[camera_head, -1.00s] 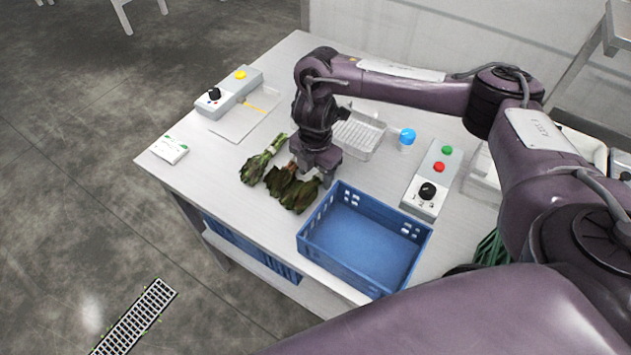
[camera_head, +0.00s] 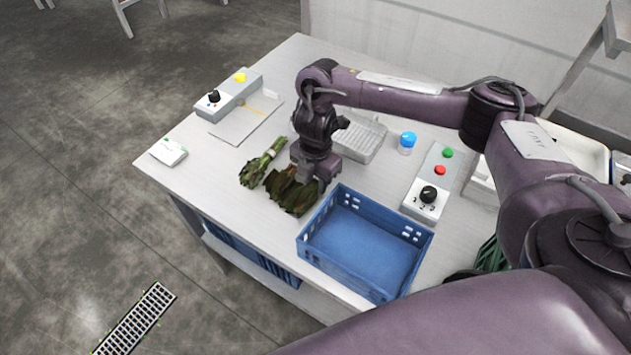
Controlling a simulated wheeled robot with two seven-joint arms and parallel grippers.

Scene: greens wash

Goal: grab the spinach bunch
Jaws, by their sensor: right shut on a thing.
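Leafy bunches lie side by side on the table, left of the blue crate. The left one is a green bunch (camera_head: 262,165) with pale stems and a light band. Beside it are dark, brownish-green leaves, the spinach bunch (camera_head: 291,194), which look like one or two bunches overlapping; I cannot tell their border. My right gripper (camera_head: 311,183) points down over the right end of these dark leaves, shut on the spinach bunch at its stem end. The fingertips and stems are mostly hidden by the wrist. My left gripper is not in view.
An empty blue crate (camera_head: 367,247) stands close to the right of the leaves.

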